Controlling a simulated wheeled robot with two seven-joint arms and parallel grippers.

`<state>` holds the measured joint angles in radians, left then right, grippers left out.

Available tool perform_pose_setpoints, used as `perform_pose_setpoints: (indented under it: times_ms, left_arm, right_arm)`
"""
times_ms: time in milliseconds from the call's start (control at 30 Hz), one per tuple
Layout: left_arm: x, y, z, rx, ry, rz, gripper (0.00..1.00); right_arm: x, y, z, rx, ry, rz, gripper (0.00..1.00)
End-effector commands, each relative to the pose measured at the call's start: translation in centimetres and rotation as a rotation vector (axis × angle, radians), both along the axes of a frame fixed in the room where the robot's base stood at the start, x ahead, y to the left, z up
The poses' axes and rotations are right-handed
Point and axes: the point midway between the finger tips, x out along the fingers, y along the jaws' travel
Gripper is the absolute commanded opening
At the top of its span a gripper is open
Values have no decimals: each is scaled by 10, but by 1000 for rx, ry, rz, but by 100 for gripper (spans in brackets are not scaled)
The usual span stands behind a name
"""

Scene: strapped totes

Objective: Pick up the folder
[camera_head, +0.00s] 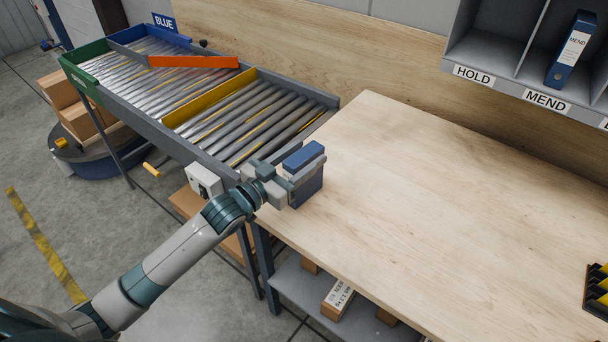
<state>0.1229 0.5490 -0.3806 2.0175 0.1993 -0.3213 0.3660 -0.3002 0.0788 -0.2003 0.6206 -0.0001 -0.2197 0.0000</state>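A blue folder (309,190) is upright at the left end of the wooden table, near its front left corner. My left gripper (303,167) is at the folder, with its grey fingers along both sides just below the top. The fingers look closed against it, and part of the folder is hidden behind the near finger. I cannot tell whether its bottom touches the table. Another blue folder (566,65), with a white label reading MEND, stands in the MEND compartment of the shelf. My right gripper is not in view.
The wooden table (430,200) is mostly clear. A roller conveyor (200,95) with coloured dividers adjoins its left end. The grey shelf (490,48) hangs at the back right. A black and yellow rack (597,292) sits at the right edge. Boxes lie below the table.

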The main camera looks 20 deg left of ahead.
Motion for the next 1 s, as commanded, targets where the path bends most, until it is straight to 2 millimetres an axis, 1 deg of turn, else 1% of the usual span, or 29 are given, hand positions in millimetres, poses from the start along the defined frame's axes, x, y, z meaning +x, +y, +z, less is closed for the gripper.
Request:
perform_pose_setpoints:
  times_ms: [33, 67, 100, 200, 533, 667, 767, 933, 1000]
  left_arm:
    - [0, 0, 0, 0, 0, 0, 39]
    - [0, 0, 0, 0, 0, 0, 32]
    - [0, 0, 0, 0, 0, 0, 22]
    - [0, 0, 0, 0, 0, 0, 0]
    - [0, 0, 2, 0, -2, 0, 0]
    - [0, 0, 9, -1, -4, -1, 0]
    - [0, 0, 18, 0, -5, -1, 0]
    - [0, 0, 43, -1, -7, -2, 0]
    - [-2, -16, 49, -6, -5, -4, 0]
  right_arm:
    - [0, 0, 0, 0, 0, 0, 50]
    - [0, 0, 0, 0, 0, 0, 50]
    - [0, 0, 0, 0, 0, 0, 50]
    - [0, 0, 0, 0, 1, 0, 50]
    - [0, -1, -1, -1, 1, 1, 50]
    - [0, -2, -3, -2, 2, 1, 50]
    - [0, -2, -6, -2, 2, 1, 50]
    - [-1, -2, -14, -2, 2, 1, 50]
    - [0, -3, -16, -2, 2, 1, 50]
